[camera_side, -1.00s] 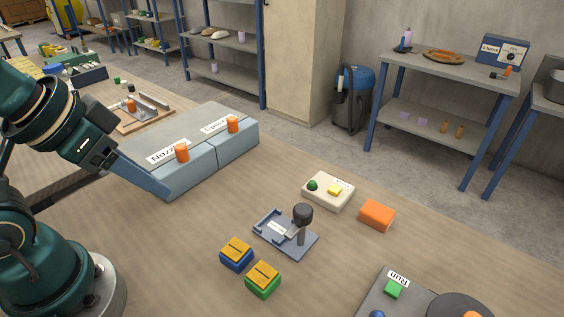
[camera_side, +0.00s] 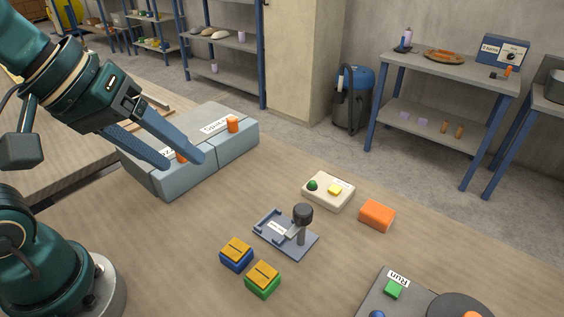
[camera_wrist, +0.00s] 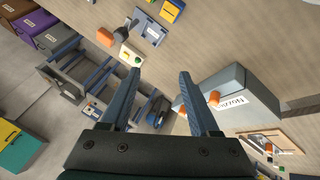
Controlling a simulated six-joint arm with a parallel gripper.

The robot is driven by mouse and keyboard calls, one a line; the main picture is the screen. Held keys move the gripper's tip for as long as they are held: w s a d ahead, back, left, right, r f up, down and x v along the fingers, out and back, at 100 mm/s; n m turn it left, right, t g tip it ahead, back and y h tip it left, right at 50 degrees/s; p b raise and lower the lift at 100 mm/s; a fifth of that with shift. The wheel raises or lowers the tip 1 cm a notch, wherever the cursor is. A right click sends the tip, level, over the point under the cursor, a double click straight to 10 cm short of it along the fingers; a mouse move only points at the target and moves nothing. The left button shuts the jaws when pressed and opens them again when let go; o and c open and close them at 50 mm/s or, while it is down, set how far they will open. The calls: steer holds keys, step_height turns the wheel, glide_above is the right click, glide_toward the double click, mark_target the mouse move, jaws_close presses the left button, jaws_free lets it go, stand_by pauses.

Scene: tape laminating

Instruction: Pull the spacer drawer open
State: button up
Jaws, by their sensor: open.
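Two grey-blue drawer boxes sit side by side at the left of the table, each with an orange knob. The near box (camera_side: 190,178) has a label partly hidden by my gripper, and its orange knob (camera_side: 182,157) shows between my fingers. The far box (camera_side: 238,148) has a label I cannot read clearly and its knob (camera_side: 232,124) in full view. My gripper (camera_side: 183,161) is open, its two fingers spread and empty above the near box.
A grey fixture with a black-topped post (camera_side: 301,228) stands mid-table. Blue and green blocks with yellow tops (camera_side: 263,276) lie before it. A button box (camera_side: 328,190) and an orange block (camera_side: 377,215) lie to the right. The table between drawers and fixture is clear.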

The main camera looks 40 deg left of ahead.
steer(key=w+r+n+h, duration=0.2)
steer(key=w+r+n, duration=0.1)
steer(key=w+n, duration=0.4)
steer(key=n+t+h, duration=0.1)
steer(key=n, duration=1.3)
glide_above(230, 119)
steer(key=s+d, duration=0.3)
steer(key=d, duration=0.1)
step_height(230, 119, down, 5)
steer(key=a+f+n, duration=0.1)
steer(key=a+f, duration=0.3)
steer(key=a+f+n, duration=0.1)
steer(key=f, duration=0.1)
steer(key=shift+w+a+f+n, duration=0.25)
steer(key=shift+w+a+n, duration=0.05)
steer(key=shift+w+a, duration=0.1)
steer(key=shift+f, duration=0.25)
steer(key=shift+x, duration=2.3)
jaws_close()
steer(key=shift+r, duration=0.1)
